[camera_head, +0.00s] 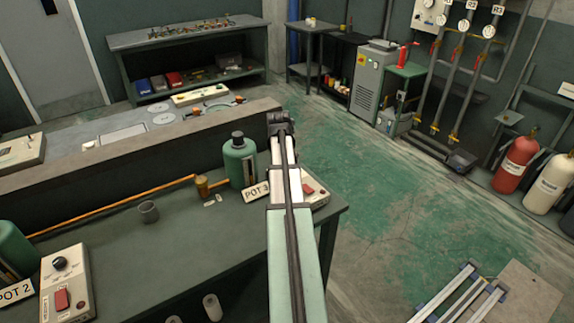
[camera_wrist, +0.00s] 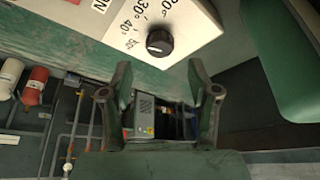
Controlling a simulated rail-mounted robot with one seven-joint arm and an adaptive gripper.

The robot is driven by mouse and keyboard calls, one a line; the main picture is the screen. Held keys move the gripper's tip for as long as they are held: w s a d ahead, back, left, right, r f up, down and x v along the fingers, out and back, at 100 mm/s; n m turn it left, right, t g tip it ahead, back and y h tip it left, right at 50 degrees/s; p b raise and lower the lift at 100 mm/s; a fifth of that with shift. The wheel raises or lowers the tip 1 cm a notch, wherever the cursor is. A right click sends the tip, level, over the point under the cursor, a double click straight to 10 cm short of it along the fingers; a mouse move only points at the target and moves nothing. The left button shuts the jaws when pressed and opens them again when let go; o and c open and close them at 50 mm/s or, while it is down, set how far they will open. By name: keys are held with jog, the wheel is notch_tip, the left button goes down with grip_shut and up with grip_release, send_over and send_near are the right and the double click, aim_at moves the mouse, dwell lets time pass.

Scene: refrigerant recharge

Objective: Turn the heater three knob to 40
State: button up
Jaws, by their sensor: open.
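The heater box (camera_wrist: 193,38) beside the POT 3 sign fills the top of the wrist view, with its dark round knob (camera_wrist: 159,43) near the centre. Printed marks around the knob include 30, 40 and 50; where its pointer stands is too small to tell. My gripper (camera_wrist: 158,75) is open, its two fingers spread on either side just below the knob in the picture, with nothing between them. In the head view my arm covers part of this heater box (camera_head: 315,190), and its knob and my fingertips are hidden.
The POT 3 sign (camera_head: 257,191) and a green pot (camera_head: 240,160) stand just left of my arm. Another heater box (camera_head: 67,285) sits beside the POT 2 sign (camera_head: 15,292).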

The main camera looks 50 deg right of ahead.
jog(key=v, duration=0.6)
jog(key=shift+a+r, duration=0.2)
jog(key=shift+r, duration=0.05)
jog(key=shift+s, duration=0.1)
